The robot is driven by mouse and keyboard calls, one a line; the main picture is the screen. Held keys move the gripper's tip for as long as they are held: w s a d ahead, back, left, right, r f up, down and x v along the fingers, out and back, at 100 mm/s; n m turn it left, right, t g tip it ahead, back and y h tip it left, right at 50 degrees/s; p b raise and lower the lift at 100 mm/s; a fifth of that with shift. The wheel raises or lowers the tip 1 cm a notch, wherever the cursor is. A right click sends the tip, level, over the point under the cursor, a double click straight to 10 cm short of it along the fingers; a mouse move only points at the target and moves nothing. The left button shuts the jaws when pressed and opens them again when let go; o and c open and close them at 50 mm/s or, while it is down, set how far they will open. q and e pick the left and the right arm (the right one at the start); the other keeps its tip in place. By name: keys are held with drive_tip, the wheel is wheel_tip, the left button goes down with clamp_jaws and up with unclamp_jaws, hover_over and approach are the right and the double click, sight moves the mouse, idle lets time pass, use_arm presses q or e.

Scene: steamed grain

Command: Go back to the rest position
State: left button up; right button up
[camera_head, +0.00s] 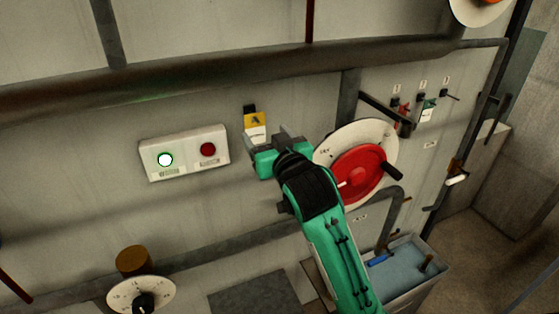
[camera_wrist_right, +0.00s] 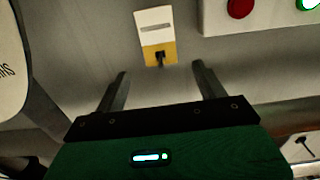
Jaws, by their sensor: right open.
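My right gripper (camera_head: 270,142) is on its green arm, raised close to the grey wall panel in the head view. In the right wrist view its two fingers (camera_wrist_right: 160,85) stand wide apart with nothing between them. A small yellow and white tag with a black top (camera_head: 255,125) is on the panel just beyond the gripper; it also shows ahead of the fingers in the right wrist view (camera_wrist_right: 157,35). I cannot tell the exact gap to the wall. My left gripper is not in view.
A white button box (camera_head: 184,153) with a lit green-white button and a red button is left of the gripper. A red wheel (camera_head: 357,172) with a black handle is right of it. A dial (camera_head: 141,295) is lower left. A blue-lined bin (camera_head: 425,283) stands lower right.

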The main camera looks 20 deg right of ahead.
drive_tip(key=s+b, duration=0.2)
drive_tip(key=s, duration=0.5)
drive_tip(key=s+d+f+g, duration=0.1)
drive_tip(key=s+f+g, duration=0.3)
drive_tip(key=f, duration=0.7)
drive_tip(key=s+d+f+g, duration=0.1)
drive_tip(key=s+f+g, duration=0.25)
drive_tip(key=f, duration=0.75)
drive_tip(key=s+d+f+n+g, duration=0.15)
drive_tip(key=s+f+g, duration=0.55)
drive_tip(key=s+f, duration=1.1)
wheel_tip(320, 180, down, 36)
drive_tip(key=s+g+b, duration=0.1)
drive_tip(key=s+b, duration=0.1)
drive_tip(key=b, duration=0.2)
drive_tip(key=s+d+f+g+b, duration=0.1)
drive_tip(key=s+d+f+b, duration=0.1)
drive_tip(key=s+f, duration=1.6)
wheel_tip(320, 180, down, 3)
drive_tip(key=shift+s+d+r+h+b, duration=0.15)
drive_tip(key=shift+s+d+h+b, duration=0.2)
drive_tip(key=shift+d, duration=0.35)
